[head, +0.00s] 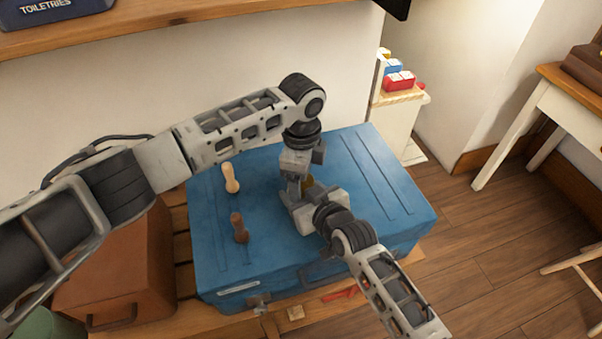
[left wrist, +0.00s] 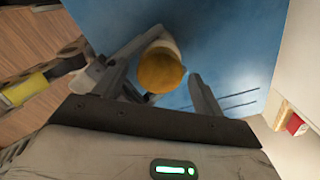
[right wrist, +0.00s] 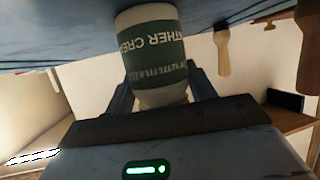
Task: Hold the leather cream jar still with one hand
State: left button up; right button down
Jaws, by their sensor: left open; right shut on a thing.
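The leather cream jar stands on the blue trunk (head: 358,194). In the right wrist view the jar (right wrist: 150,45) has a white body and a green label, upside down in the picture. My right gripper (right wrist: 160,85) is shut on the jar from the side. In the left wrist view the jar's yellow lid (left wrist: 160,70) lies between the spread fingers of my left gripper (left wrist: 167,72), which is open above it. In the head view the two grippers hide most of the jar.
A pale wooden-handled tool (head: 230,178) and a dark brown-handled one (head: 240,228) stand on the trunk, left of the grippers. A brown case (head: 120,275) is at the left. A shelf (head: 180,22) runs above. The trunk's right side is clear.

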pick_arm(q)
notch_tip(320, 180, up, 4)
jog(key=shift+r, duration=0.2)
jog(key=shift+c, duration=0.4)
notch_tip(320, 180, up, 3)
jog(key=m, duration=0.4)
jog(key=shift+w+f, duration=0.1)
jog(key=shift+f, duration=0.1)
jog(key=shift+r+m, duration=0.3)
jog(key=shift+m, duration=0.9)
jog(key=shift+f, duration=3.85)
jog(key=c, duration=1)
jog(key=n, duration=0.2)
jog(key=shift+n, duration=0.4)
jog(key=n, duration=0.3)
